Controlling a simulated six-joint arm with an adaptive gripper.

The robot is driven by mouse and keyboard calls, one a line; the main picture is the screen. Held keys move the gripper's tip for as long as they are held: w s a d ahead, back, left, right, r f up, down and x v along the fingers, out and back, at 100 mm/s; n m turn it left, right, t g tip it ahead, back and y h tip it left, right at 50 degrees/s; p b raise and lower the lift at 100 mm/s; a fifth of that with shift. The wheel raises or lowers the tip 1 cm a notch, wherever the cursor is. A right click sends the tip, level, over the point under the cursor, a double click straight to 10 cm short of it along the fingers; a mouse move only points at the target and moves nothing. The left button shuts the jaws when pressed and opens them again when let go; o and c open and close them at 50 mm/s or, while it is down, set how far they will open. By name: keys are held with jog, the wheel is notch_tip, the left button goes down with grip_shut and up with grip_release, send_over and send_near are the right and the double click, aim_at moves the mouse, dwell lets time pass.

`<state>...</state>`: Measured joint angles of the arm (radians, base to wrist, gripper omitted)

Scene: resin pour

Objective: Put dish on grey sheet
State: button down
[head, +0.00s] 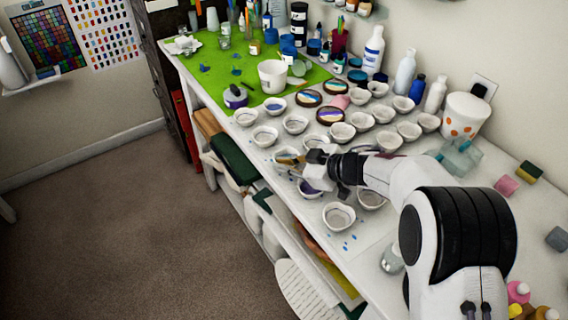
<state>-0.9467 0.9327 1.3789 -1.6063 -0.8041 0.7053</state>
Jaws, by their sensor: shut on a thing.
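My gripper (306,168) is over the front part of the white table, shut on a small white dish (287,158) at its fingertips. The gripper partly hides this dish, and I cannot tell whether it touches the table. Another white dish (311,190) with purple inside sits just below the gripper, partly covered by it. A pale grey sheet (372,239) with a few blue drops seems to lie on the table below and right of the gripper. Its full outline is hidden by dishes and my arm.
Several white dishes (338,216) stand close around the gripper. A green mat (215,70) with cups and jars covers the far end. Bottles (373,50) line the wall.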

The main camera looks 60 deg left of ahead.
jog(key=c, duration=2.2)
grip_release()
jog(key=shift+v, duration=6)
